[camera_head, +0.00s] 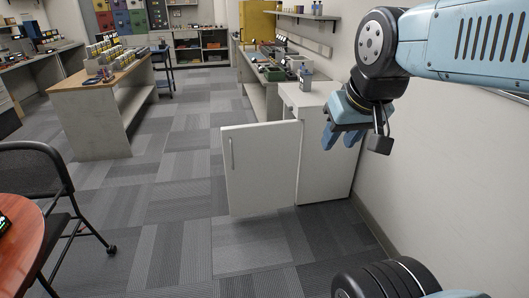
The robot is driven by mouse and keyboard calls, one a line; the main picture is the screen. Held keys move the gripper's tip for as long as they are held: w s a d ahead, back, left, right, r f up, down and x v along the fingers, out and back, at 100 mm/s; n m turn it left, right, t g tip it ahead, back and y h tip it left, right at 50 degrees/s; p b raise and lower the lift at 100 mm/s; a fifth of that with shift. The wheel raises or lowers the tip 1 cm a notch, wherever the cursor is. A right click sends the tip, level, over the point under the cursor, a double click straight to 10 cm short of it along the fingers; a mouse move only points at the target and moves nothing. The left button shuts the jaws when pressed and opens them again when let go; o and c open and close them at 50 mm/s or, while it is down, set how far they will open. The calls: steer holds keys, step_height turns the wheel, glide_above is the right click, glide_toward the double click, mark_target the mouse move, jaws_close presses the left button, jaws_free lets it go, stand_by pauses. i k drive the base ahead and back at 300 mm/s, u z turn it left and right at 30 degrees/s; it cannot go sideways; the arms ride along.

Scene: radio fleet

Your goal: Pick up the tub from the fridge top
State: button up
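A small white fridge (328,165) stands against the right wall with its door (260,168) swung open toward the left. A small grey-white tub-like container (305,80) stands upright at the back of the fridge top; its details are too small to make out. My gripper (341,140) hangs in front and to the right of the fridge top, with its blue fingers pointing down. The fingers look apart, with nothing visible between them. The gripper is clear of the container and hides part of the fridge's right side.
A long workbench (250,72) with tools and boxes runs behind the fridge. A wooden-topped island (95,125) with small items stands at the left. A black chair (35,170) and a round red-brown table (22,240) are at the near left. The carpet between is clear.

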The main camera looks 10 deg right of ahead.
mark_target(305, 83)
steer(key=z, duration=0.05)
steer(key=i, duration=1.9)
steer(key=z, duration=0.3)
